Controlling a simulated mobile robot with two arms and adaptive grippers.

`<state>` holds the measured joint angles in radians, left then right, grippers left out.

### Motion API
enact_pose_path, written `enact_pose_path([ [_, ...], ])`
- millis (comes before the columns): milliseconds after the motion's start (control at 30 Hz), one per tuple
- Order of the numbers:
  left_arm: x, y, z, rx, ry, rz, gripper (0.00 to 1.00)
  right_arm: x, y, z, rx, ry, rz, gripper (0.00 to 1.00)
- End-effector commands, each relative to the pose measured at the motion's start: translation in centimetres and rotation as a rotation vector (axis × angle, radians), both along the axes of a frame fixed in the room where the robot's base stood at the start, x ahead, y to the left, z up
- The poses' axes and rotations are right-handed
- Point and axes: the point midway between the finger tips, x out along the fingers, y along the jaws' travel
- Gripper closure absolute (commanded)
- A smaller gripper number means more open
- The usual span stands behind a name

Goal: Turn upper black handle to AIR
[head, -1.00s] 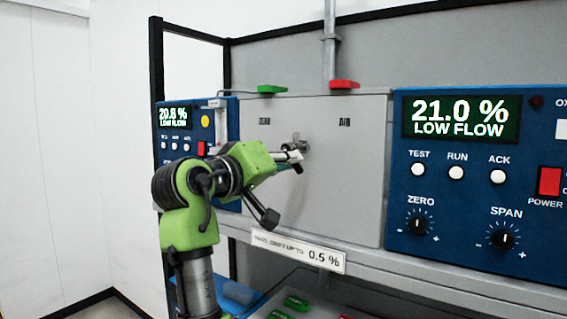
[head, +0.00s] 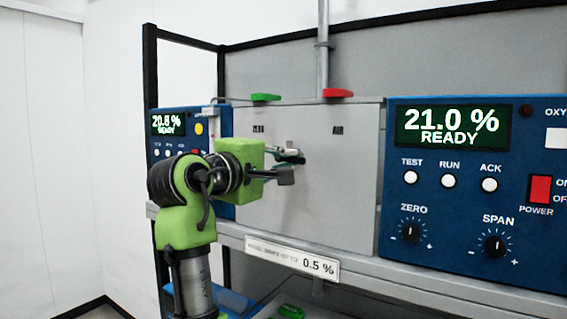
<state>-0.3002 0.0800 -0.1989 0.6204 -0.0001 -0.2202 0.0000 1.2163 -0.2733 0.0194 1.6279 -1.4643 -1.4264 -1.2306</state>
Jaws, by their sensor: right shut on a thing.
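A grey panel (head: 330,200) carries the labels ZERO (head: 258,129) on the left and AIR (head: 337,130) on the right. The black handle (head: 298,158) is on the panel below and between these labels, mostly hidden by my gripper. My right gripper (head: 290,164), on the green arm, is at the panel with its fingers shut around the handle. One finger pad shows just below the handle. The handle's exact pointing direction is hard to tell. My left gripper is not in view.
A blue analyser (head: 470,260) on the right reads 21.0 % READY. A smaller blue analyser (head: 172,118) on the left reads READY, partly behind my arm. Green (head: 265,97) and red (head: 338,93) pieces sit on the panel's top edge. A labelled shelf edge (head: 290,257) runs below.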

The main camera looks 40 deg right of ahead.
Motion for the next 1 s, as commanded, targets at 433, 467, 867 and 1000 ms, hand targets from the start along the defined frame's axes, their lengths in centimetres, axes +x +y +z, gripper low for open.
enact_pose_path([
  [433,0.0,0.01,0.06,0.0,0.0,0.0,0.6,-0.11,-0.12,0.73,-0.042,0.073,-0.002,1.0],
  [467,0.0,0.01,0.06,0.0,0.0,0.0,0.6,-0.11,-0.12,0.73,-0.042,0.073,-0.002,1.0],
  [867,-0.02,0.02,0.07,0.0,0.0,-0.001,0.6,-0.12,-0.09,0.7,-0.04,0.074,-0.003,0.72],
  [1000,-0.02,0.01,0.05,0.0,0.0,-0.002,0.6,-0.07,-0.06,0.56,-0.038,0.076,-0.001,0.72],
])
